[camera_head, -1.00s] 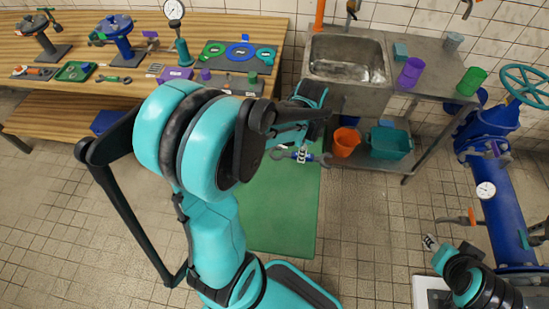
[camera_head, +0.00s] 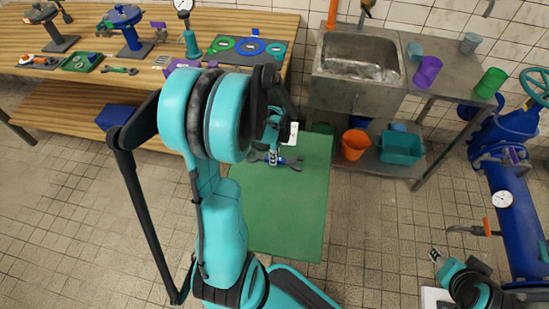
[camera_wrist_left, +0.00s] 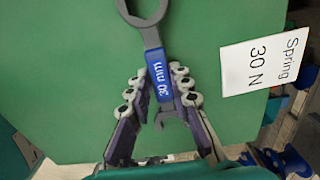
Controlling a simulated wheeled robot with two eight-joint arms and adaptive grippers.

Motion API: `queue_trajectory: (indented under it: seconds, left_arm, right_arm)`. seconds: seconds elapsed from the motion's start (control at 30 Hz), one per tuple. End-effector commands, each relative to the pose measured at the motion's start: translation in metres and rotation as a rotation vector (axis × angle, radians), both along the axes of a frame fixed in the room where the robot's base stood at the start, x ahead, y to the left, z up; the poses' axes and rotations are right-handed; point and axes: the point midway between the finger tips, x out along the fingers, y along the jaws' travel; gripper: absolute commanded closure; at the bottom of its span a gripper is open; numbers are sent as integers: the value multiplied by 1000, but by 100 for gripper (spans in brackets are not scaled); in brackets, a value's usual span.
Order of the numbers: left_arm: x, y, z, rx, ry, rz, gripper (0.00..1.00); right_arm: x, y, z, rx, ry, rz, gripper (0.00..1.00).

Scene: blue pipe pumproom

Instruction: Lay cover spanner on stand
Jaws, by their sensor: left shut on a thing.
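My left gripper (camera_head: 273,158) is shut on a grey spanner (camera_wrist_left: 152,38) with a blue label reading "30 mm". In the left wrist view its pads (camera_wrist_left: 160,88) close around the labelled handle; the ring end points away and the forked end lies between the fingers. In the head view the spanner (camera_head: 292,164) shows small against the green mat. I cannot tell for sure which thing is the stand. My right gripper (camera_head: 437,256) is at the lower right, away from the spanner; its finger opening is too small to read.
A white card (camera_wrist_left: 264,62) reads "Spring 30 N". A wooden bench (camera_head: 85,40) with tools and fixtures stands at the back left. A steel sink (camera_head: 357,60) stands at the back, with an orange bucket (camera_head: 355,145) below. Blue pipes (camera_head: 503,180) stand at right. The green mat (camera_head: 290,215) is clear in front.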

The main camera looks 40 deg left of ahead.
Motion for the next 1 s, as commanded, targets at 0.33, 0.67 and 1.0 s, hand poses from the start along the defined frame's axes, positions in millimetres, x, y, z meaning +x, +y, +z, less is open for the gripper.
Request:
queue_trajectory:
  seconds: [0.33, 0.67, 1.0]
  left_arm:
    - [0, 0, -4, 0, 0, 0, 72]
    - [0, 0, -3, 0, 0, 0, 59]
    - [0, -1, 48, 0, 0, 0, 59]
  right_arm:
    - [0, 0, -2, 0, 0, 0, 60]
    - [0, 0, -2, 0, 0, 0, 60]
    - [0, 0, 24, 0, 0, 0, 60]
